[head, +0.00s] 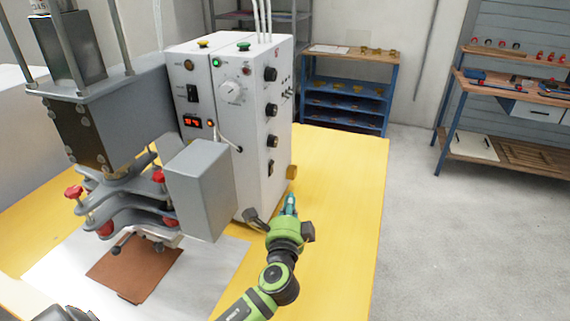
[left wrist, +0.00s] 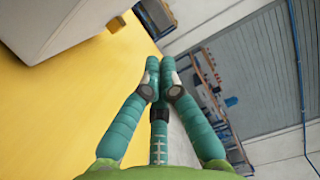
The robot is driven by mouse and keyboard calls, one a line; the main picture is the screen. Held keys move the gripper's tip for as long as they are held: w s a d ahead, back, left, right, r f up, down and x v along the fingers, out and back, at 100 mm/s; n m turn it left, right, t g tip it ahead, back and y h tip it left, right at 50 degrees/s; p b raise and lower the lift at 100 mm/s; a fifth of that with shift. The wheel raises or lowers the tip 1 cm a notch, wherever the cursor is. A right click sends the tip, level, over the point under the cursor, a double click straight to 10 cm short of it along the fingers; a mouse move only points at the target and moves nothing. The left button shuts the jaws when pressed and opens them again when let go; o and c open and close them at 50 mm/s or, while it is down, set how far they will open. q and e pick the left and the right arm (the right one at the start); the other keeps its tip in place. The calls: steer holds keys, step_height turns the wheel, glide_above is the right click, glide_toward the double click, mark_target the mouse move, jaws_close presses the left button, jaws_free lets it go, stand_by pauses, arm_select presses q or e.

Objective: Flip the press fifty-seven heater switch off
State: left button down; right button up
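The press (head: 150,110) stands on the yellow table, with a white control box (head: 262,150) on its right. I cannot read which one is the heater switch. My left gripper (head: 290,203) is in front of the box's right-hand lower edge, apart from the switches. Its teal fingers look shut and empty in the left wrist view (left wrist: 160,65).
A grey box (head: 200,190) juts out before the control box's front. A brown sheet (head: 135,268) lies on a white surface below the press. The yellow table (head: 350,200) is clear to the right. Blue shelving (head: 345,105) and a workbench (head: 510,90) stand behind.

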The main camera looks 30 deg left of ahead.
mark_target(272, 168)
arm_select(q)
steer(key=w+a+r+p, duration=0.1)
steer(key=w+a+p, duration=0.2)
steer(key=w+a, duration=0.4)
steer(key=shift+w+a, duration=0.25)
steer(key=shift+a, duration=0.45)
arm_select(e)
steer(key=r, duration=0.1)
steer(key=s+r, duration=0.1)
steer(key=r, duration=0.1)
steer(key=shift+s+d, duration=0.2)
steer(key=shift+s, duration=0.1)
arm_select(q)
steer(key=shift+s+a+r+n+g, duration=0.15)
steer(key=shift+a+r+n+g, duration=0.25)
steer(key=shift+n, duration=0.3)
arm_select(e)
steer(key=shift+r, duration=0.15)
arm_select(q)
steer(key=shift+f, duration=0.15)
arm_select(e)
steer(key=shift+d, duration=0.1)
